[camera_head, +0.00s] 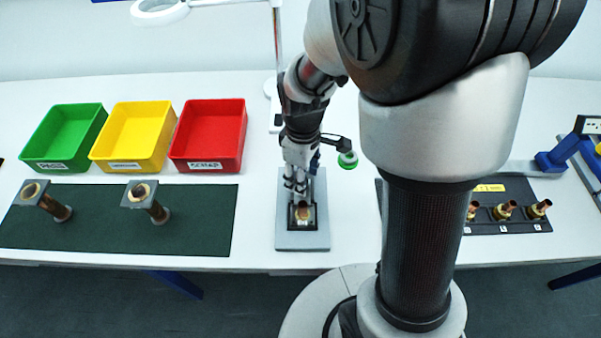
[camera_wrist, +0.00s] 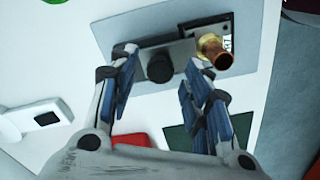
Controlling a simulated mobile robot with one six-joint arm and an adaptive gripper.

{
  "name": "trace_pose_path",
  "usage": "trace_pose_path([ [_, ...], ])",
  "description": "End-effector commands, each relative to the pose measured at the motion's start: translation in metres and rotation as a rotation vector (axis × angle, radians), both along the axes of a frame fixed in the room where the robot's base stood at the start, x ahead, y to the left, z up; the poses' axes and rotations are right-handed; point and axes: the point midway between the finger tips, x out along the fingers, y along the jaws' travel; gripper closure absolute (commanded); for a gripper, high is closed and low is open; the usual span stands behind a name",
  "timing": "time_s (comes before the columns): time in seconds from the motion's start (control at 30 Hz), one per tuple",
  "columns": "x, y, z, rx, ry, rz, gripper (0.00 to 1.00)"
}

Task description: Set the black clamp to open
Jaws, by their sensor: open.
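The black clamp shows in the wrist view as a round black knob (camera_wrist: 160,68) on a grey fixture plate (camera_wrist: 118,38). A brass fitting (camera_wrist: 213,50) with a copper-coloured open end sits in a dark nest beside the knob. My gripper (camera_wrist: 160,62) is open, with one fingertip to each side of the knob; I cannot tell whether either touches it. In the head view my gripper (camera_head: 296,185) is low over the grey plate (camera_head: 287,240) and hides the knob. The fitting (camera_head: 303,212) sits just in front of it. I cannot tell the clamp's setting.
Green (camera_head: 62,137), yellow (camera_head: 132,135) and red (camera_head: 208,135) trays stand at the left. A dark green mat (camera_head: 205,220) in front bears two flanged tubes. A black holder (camera_head: 530,226) with several brass fittings lies right. A green-topped item (camera_head: 347,160) stands near my wrist.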

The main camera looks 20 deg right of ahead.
Motion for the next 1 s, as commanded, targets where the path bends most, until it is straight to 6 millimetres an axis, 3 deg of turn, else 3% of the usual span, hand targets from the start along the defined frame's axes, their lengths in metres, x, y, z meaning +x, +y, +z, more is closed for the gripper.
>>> trace_pose_path([
  [0.1,-0.0004,0.0000,-0.0093,0.000,0.001,0.000,0.55],
  [0.43,-0.0001,0.0000,-0.0106,0.000,0.000,0.000,0.56],
  [1.0,0.0000,0.0000,-0.0104,0.000,0.000,0.000,0.94],
])
